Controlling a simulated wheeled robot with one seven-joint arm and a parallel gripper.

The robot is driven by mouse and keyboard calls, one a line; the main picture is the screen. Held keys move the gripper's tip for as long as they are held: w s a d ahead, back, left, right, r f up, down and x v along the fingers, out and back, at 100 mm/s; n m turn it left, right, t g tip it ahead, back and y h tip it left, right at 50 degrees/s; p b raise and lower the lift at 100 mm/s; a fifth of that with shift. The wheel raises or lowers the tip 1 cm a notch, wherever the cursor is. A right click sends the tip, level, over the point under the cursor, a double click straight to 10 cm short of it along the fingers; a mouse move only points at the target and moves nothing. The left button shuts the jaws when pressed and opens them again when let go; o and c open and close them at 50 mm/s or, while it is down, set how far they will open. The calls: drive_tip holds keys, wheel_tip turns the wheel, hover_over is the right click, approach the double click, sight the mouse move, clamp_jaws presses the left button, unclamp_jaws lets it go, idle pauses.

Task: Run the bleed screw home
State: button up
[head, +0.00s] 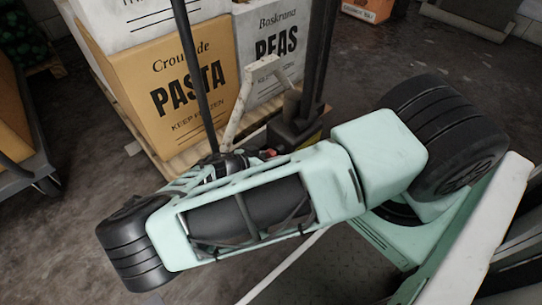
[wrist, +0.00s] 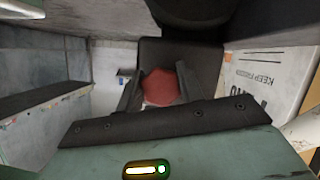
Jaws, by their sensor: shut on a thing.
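The bleed screw shows in the wrist view as a red many-sided head (wrist: 163,88) against a dark block (wrist: 205,62). My gripper (wrist: 158,90) has its two dark fingers shut on the red head, one on each side. In the head view a small bit of red (head: 268,154) shows just beyond my mint-green arm, beside a dark unit (head: 290,132). My arm hides most of my gripper there. How deep the screw sits cannot be seen.
A brown pasta carton (head: 150,85) and a white peas carton (head: 270,50) stand on a wooden pallet (head: 165,165) behind my arm. A dark upright post (head: 318,50) and a pale bent lever (head: 240,100) rise close by. A grey cart (head: 30,160) stands at the left.

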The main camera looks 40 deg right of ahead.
drive_tip(key=m+t, duration=0.1)
drive_tip(key=m+t+b, duration=0.1)
drive_tip(key=shift+w+a+f+m, duration=0.1)
drive_tip(key=shift+a+f+m, duration=0.1)
drive_tip(key=shift+m, duration=0.1)
drive_tip(key=shift+m+t+b, duration=0.7)
drive_tip(key=shift+m+b, duration=0.2)
drive_tip(key=shift+b, duration=0.25)
drive_tip(key=m+t+b, duration=0.1)
drive_tip(key=m+b, duration=0.1)
drive_tip(key=b, duration=0.2)
drive_tip(key=shift+w+d+f, duration=0.1)
drive_tip(key=shift+f, duration=0.1)
drive_tip(key=m+t+b, duration=0.1)
drive_tip(key=m+b, duration=0.1)
drive_tip(key=b, duration=0.2)
drive_tip(key=shift+t, duration=0.3)
drive_tip(key=m+t+h+b, duration=0.1)
drive_tip(key=m+b, duration=0.2)
drive_tip(key=b, duration=0.3)
drive_tip(key=shift+w, duration=0.1)
drive_tip(key=b, duration=0.2)
drive_tip(key=m+t+b, duration=0.1)
drive_tip(key=b, duration=0.1)
drive_tip(key=shift+r+m+h, duration=0.25)
drive_tip(key=shift+m+h, duration=0.05)
drive_tip(key=shift+r+m+b, duration=0.2)
drive_tip(key=shift+m+b, duration=0.1)
drive_tip(key=shift+b, duration=0.15)
